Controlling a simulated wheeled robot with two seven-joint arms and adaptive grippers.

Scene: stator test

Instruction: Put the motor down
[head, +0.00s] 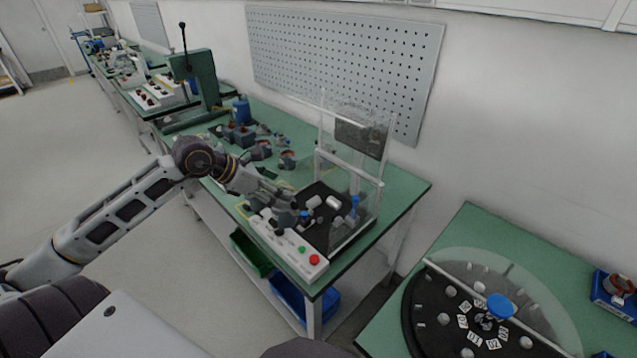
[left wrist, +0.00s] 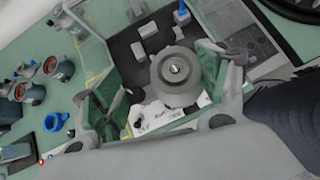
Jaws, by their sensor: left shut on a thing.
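The motor (left wrist: 176,72), a round grey body with a shaft at its centre, sits between the fingers of my left gripper (left wrist: 165,88) in the left wrist view. My left gripper is shut on it. In the head view my left gripper (head: 281,205) is at the front left edge of the test stand's black base (head: 318,236), and the motor is small and partly hidden there. From these views I cannot tell whether the motor touches the base. My right gripper is not in view.
A clear-walled frame (head: 352,172) stands over the base, with blue-topped parts beside it. A white control strip (head: 283,244) with green and red buttons runs along the front. Several motor parts (head: 262,150) stand behind my left arm. A round dial table (head: 470,318) is at the right.

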